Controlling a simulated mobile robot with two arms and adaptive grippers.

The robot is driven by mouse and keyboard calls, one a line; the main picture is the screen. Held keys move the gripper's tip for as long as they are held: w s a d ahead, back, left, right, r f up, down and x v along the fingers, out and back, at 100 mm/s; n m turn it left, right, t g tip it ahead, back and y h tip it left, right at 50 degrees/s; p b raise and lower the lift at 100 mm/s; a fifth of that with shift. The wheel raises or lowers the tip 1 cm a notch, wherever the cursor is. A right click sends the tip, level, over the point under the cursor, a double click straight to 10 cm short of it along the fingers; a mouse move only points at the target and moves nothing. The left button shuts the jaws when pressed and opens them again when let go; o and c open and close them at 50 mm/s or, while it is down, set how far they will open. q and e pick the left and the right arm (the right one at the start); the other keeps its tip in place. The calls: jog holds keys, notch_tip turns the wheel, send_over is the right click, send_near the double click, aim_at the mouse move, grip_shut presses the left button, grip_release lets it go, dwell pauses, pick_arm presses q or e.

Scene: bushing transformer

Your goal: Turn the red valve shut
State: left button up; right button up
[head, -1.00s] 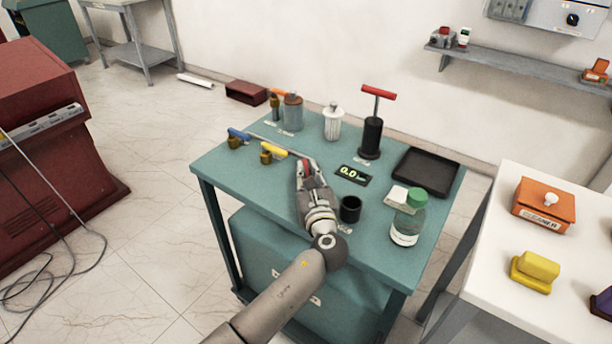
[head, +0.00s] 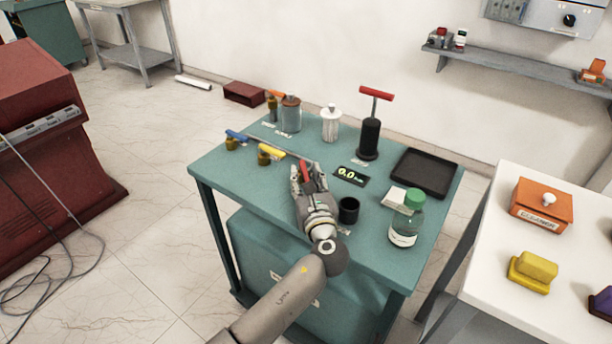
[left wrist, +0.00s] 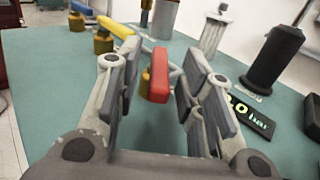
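The red valve's handle (head: 305,170) is on the teal table, partly hidden by my left gripper (head: 307,176) in the head view. In the left wrist view the red handle (left wrist: 160,76) stands between the spread fingers of my left gripper (left wrist: 157,105), with visible gaps on both sides. A brass body shows beside and under it. The left gripper is open. The yellow valve (head: 266,154) and blue valve (head: 234,138) sit to its left. A black display (head: 350,175) to the right reads 0.0 bar. My right gripper is not in view.
Around the gripper on the teal table (head: 240,190) stand a black cup (head: 349,210), a green-capped bottle (head: 406,219), a black hand pump (head: 370,138) with a red handle, a white ribbed canister (head: 331,124) and a black tray (head: 425,173). The table's front left is clear.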

pick_arm(q)
jog(key=v, duration=1.1)
jog(key=shift+s, duration=0.1)
